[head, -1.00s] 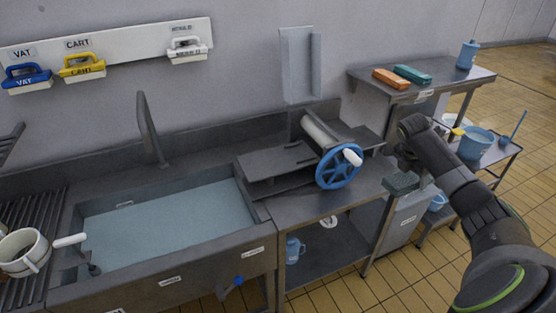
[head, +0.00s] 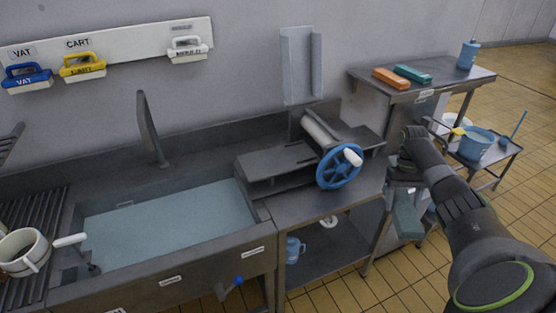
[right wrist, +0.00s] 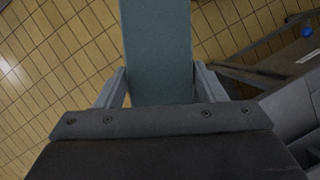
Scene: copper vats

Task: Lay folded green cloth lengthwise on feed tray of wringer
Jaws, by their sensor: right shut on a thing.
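My right gripper (head: 403,188) is shut on a folded green cloth (head: 407,217), which hangs down from it, right of the wringer bench. In the right wrist view the cloth (right wrist: 158,45) is a flat blue-green strip between the two fingers (right wrist: 160,88), over the tiled floor. The wringer (head: 320,130) has a pale roller and a blue handwheel (head: 338,168) with a white knob. Its grey feed tray (head: 272,162) extends to the left and is bare. My left gripper is not in view.
A sink (head: 165,215) with bluish water lies left of the wringer. A shelf (head: 440,84) at the back right holds an orange block (head: 391,79), a green one (head: 412,74) and a blue container (head: 467,55). A cart with a blue bucket (head: 474,143) stands right.

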